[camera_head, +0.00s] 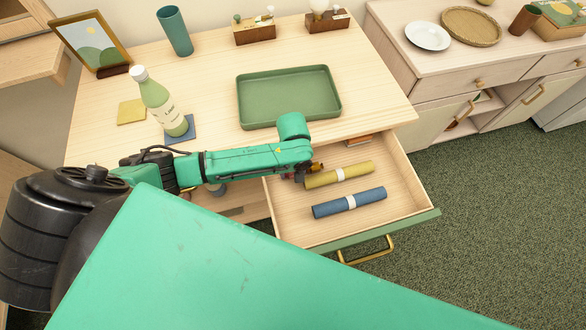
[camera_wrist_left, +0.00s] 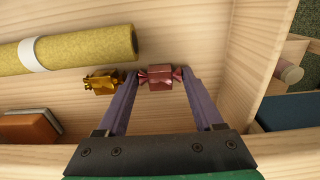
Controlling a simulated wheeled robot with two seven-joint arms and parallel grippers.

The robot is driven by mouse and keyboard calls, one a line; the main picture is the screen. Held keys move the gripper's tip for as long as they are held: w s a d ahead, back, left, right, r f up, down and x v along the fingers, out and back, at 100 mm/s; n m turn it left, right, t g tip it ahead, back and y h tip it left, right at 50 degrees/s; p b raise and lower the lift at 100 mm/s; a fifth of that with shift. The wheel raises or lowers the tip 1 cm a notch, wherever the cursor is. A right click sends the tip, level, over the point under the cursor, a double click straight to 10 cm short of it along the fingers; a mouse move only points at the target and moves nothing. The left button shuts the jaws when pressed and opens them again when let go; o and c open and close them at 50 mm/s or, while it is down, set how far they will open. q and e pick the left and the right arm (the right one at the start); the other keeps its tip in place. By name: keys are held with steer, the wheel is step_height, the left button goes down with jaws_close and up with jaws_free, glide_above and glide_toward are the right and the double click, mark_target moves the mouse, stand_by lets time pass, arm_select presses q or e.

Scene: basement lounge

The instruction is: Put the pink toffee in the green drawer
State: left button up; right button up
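The pink toffee (camera_wrist_left: 160,77) sits between the fingertips of my left gripper (camera_wrist_left: 160,74), its twisted wrapper ends meeting the two fingers. The gripper is shut on it, low inside the open green-fronted drawer (camera_head: 411,224). I cannot tell whether the toffee touches the drawer floor. In the head view my left gripper (camera_head: 300,173) is at the left side of the drawer and mostly hides the toffee. A gold toffee (camera_wrist_left: 103,82) lies just beside the left finger in the wrist view. My right gripper is not in view.
The drawer holds a yellow roll (camera_head: 322,179), a blue roll (camera_head: 330,207) and a small orange-brown item (camera_wrist_left: 28,127). On the desk above are a green tray (camera_head: 288,95), a bottle (camera_head: 158,100) on a blue coaster and a yellow coaster (camera_head: 132,112). The drawer's front right is clear.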

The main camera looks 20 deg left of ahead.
arm_select(q)
steer(key=shift+r, duration=0.1)
step_height(320, 180, up, 12)
steer(key=shift+p, duration=0.4)
stand_by(0.3)
